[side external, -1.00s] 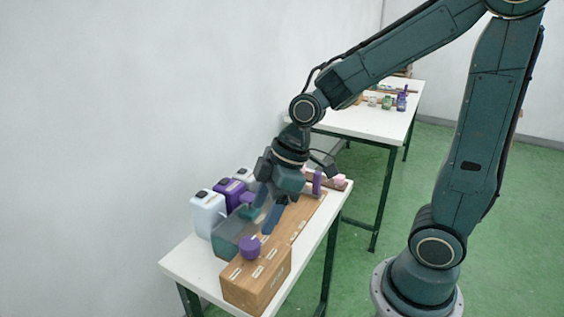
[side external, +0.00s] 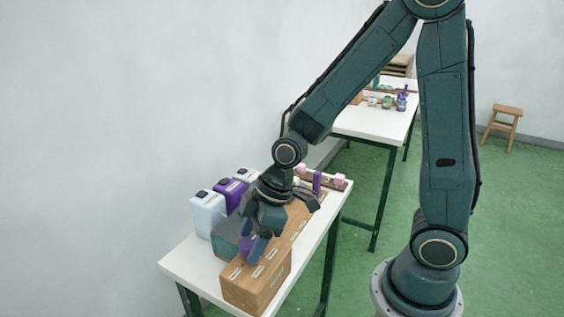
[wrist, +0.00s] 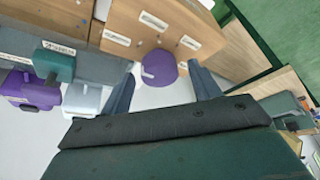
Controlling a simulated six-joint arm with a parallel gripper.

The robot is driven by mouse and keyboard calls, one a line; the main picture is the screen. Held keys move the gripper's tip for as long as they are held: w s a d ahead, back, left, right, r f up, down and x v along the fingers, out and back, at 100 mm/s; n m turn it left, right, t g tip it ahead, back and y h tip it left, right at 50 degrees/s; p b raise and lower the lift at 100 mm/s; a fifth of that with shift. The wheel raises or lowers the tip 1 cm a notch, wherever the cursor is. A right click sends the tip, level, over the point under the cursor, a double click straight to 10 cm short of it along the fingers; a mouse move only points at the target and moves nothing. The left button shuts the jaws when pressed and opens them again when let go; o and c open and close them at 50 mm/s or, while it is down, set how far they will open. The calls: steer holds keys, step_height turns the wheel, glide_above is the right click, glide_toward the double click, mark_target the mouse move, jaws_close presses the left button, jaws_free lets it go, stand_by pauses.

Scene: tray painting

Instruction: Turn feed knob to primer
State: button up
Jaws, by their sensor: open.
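The purple feed knob (wrist: 159,68) sits on the wooden box (wrist: 123,20), which carries several white labels around it. In the wrist view a pale mark shows on the left part of the knob; the label lettering is too small to read. My gripper (side external: 255,250) is open above the box, with its fingers pointing down at the knob. In the wrist view the knob lies between and just beyond the two fingertips (wrist: 158,80). In the side view the knob (side external: 246,244) is partly hidden by my fingers. I cannot tell whether either finger touches it.
White (side external: 207,213) and purple (side external: 228,193) jugs stand behind the box along the wall side of the white table (side external: 186,263). A pink and purple item (side external: 318,181) lies at the far end. Another table (side external: 365,122) with small jars stands farther back.

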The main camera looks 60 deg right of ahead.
steer(key=c, duration=1)
steer(key=shift+m, duration=0.4)
steer(key=m+h, duration=0.1)
steer(key=m, duration=0.1)
steer(key=m+t+h, duration=0.1)
steer(key=m, duration=0.2)
steer(key=shift+s+a, duration=0.1)
steer(key=shift+a, duration=0.1)
steer(key=m+h, duration=0.2)
steer(key=m, duration=0.4)
steer(key=shift+a, duration=0.1)
steer(key=o, duration=1)
